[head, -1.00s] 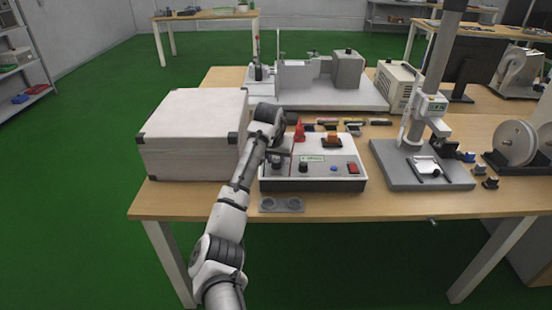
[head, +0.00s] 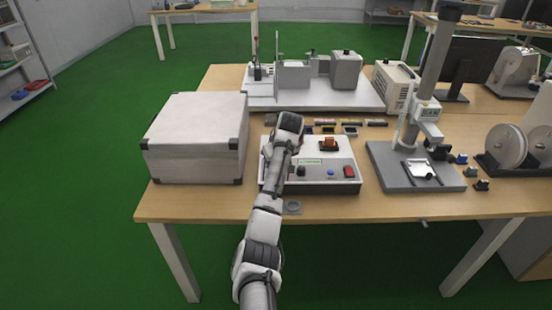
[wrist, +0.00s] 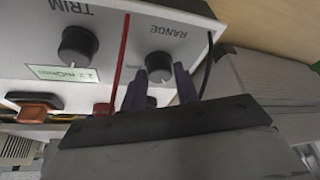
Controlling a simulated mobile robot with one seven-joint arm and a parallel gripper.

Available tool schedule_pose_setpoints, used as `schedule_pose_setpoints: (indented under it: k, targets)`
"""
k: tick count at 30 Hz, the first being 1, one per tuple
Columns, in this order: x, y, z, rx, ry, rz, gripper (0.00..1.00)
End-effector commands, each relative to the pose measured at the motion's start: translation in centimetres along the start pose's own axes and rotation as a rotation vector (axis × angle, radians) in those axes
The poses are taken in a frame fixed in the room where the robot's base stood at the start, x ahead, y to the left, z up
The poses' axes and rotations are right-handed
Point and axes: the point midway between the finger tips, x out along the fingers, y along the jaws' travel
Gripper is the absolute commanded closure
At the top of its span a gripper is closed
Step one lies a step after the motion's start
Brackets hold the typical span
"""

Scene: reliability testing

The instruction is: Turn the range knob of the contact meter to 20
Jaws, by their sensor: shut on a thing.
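The contact meter (head: 335,186) is a light box with a sloped panel near the table's front edge. In the wrist view its panel is upside down. The black range knob (wrist: 159,66), with a white pointer mark, sits by the word RANGE. The dark fingers of my gripper (wrist: 160,88) are shut on this knob, one on each side. The trim knob (wrist: 78,45) is beside it, above a green readout (wrist: 62,73) that is hard to read. In the head view my arm hides the range knob and fingers. The scale numbers cannot be read.
A red lead (wrist: 121,62) and a black lead (wrist: 206,68) run close beside my fingers. A large grey case (head: 195,140) stands left of the meter, and a stand with a column (head: 428,90) stands right. Small coloured pieces (head: 345,124) lie behind.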

Motion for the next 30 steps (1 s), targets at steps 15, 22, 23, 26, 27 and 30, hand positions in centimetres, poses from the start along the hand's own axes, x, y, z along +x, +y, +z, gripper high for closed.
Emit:
schedule_pose_setpoints:
  k: [15, 22, 23, 26, 27, 30]
  targets:
    - [-0.08, 0.19, -0.13, -0.271, 0.002, -0.112, 0.93]
    - [-0.08, 0.23, -0.14, -0.304, 0.003, -0.124, 0.93]
    - [-0.08, 0.23, -0.15, -0.305, 0.003, -0.125, 0.93]
    - [-0.07, 0.22, -0.15, -0.308, 0.003, -0.126, 0.93]
    - [-0.07, 0.21, -0.15, -0.308, 0.003, -0.126, 0.93]
    - [-0.07, 0.21, -0.16, -0.308, 0.003, -0.126, 0.93]
